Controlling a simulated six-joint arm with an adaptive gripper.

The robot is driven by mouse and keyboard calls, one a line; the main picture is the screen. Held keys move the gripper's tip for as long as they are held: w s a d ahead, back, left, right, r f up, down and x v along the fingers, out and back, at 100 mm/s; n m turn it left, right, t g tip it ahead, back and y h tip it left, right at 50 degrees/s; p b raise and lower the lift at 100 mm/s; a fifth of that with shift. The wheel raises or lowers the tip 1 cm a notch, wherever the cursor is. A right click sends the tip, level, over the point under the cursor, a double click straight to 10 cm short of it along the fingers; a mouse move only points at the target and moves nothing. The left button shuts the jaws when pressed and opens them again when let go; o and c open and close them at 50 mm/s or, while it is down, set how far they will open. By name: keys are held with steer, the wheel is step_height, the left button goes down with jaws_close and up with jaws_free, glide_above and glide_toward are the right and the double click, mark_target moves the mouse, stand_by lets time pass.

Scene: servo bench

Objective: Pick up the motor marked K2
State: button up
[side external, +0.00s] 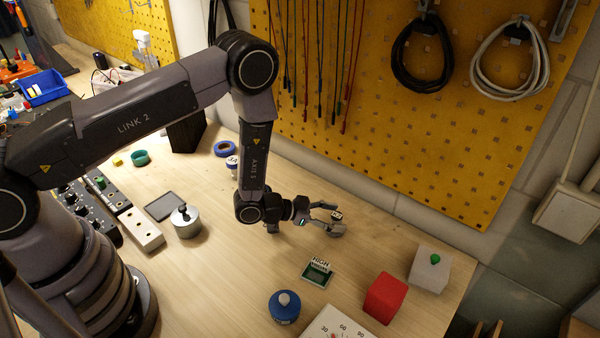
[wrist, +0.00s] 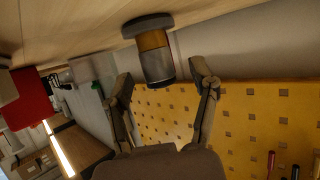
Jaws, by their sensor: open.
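A small motor (side external: 337,229) stands on the bench at my gripper, with a dark mark on its pale top that is too small to read. In the wrist view the motor (wrist: 154,56) is a short cylinder with a grey-brown wide end, a brass-coloured band and a dark grey end. My gripper (side external: 332,217) is open and low over the bench, its fingers spread about the motor. In the wrist view my gripper (wrist: 164,84) has one finger on each side of the motor, with gaps showing on both sides.
A silver cylinder (side external: 187,226) stands left. The yellow pegboard (side external: 400,130) rises behind.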

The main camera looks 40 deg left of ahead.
jaws_close()
steer(key=shift+r, duration=0.1)
stand_by(0.3)
